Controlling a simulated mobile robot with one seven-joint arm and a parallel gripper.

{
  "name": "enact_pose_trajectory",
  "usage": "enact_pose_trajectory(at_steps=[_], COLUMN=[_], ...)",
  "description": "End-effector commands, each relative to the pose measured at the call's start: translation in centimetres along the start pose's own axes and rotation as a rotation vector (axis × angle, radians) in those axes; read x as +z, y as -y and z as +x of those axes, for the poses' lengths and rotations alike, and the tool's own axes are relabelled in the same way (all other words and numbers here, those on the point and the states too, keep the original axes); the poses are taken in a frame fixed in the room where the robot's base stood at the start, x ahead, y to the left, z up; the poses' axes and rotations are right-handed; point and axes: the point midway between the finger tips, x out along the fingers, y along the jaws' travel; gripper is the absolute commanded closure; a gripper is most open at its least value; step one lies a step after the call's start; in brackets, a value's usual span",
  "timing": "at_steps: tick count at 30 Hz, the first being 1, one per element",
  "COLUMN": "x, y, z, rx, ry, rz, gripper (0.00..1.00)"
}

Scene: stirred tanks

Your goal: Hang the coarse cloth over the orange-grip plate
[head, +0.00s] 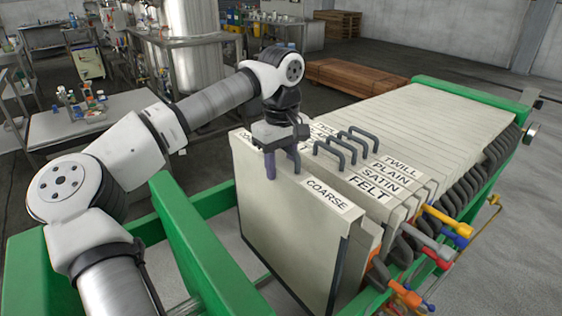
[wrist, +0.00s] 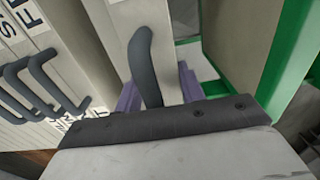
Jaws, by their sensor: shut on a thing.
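The coarse cloth (head: 290,235) is a large cream sheet with a COARSE label along its top, at the near end of the plate stack in the head view. My gripper (head: 283,165) is at its top edge, shut on its dark handle. The wrist view shows this curved handle (wrist: 147,65) between the purple fingers of my gripper (wrist: 158,92). An orange grip (head: 379,274) sticks out at the right, just behind the cloth; the plate itself is mostly hidden. I cannot tell whether the cloth rests on that plate.
Cloths labelled FELT (head: 371,190), SATIN (head: 382,181), PLAIN and TWILL hang close behind, with dark handles standing up. The green frame (head: 185,240) flanks the stack, with an open gap at the near left.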

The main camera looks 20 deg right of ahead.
Motion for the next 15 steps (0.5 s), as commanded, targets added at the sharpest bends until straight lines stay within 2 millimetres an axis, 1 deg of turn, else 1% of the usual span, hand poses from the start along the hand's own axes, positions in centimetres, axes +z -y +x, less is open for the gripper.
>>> enact_pose_trajectory(at_steps=[1, 3, 4, 5, 15], x=[0.0, 0.0, 0.0, 0.1, 0.0], y=[0.0, -0.1, -0.4, -0.7, -3.2], z=[0.7, 1.1, 0.5, 0.5, 0.5], rx=[0.0, 0.0, 0.001, 0.001, 0.001], ry=[0.0, 0.0, 0.0, 0.001, 0.0], rz=[0.0, 0.0, 0.001, 0.002, 0.001], gripper=[1.0, 1.0, 1.0, 1.0, 1.0])
